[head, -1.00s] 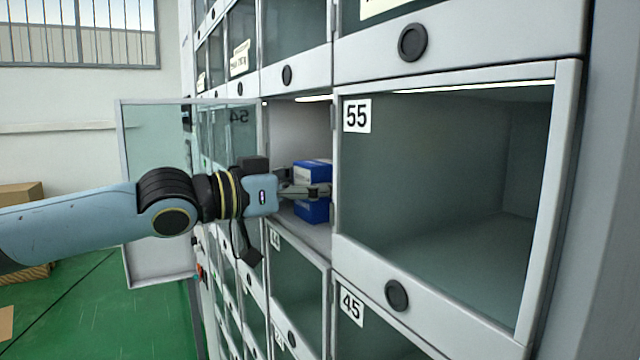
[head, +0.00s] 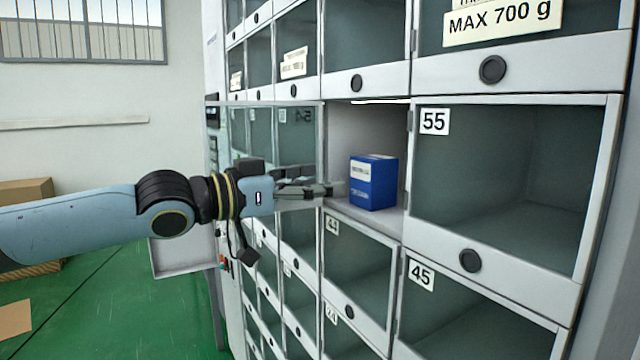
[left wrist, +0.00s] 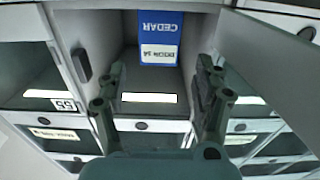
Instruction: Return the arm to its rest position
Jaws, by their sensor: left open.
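My left gripper (head: 308,188) is open and empty in the head view, just outside the open locker compartment. A blue box (head: 373,183) with a white label stands upright inside that compartment, apart from my fingertips. In the left wrist view the blue box (left wrist: 158,36) appears upside down, reading CEDAR, beyond my open left gripper (left wrist: 157,85). My left arm reaches in from the left of the head view. My right gripper is not in view.
The open glass door (head: 270,150) stands to the left of the compartment, behind my gripper. Closed compartment 55 (head: 510,180) is to the right, and 45 (head: 465,300) is below it. Cardboard boxes (head: 25,192) lie at the far left. Green floor is open at lower left.

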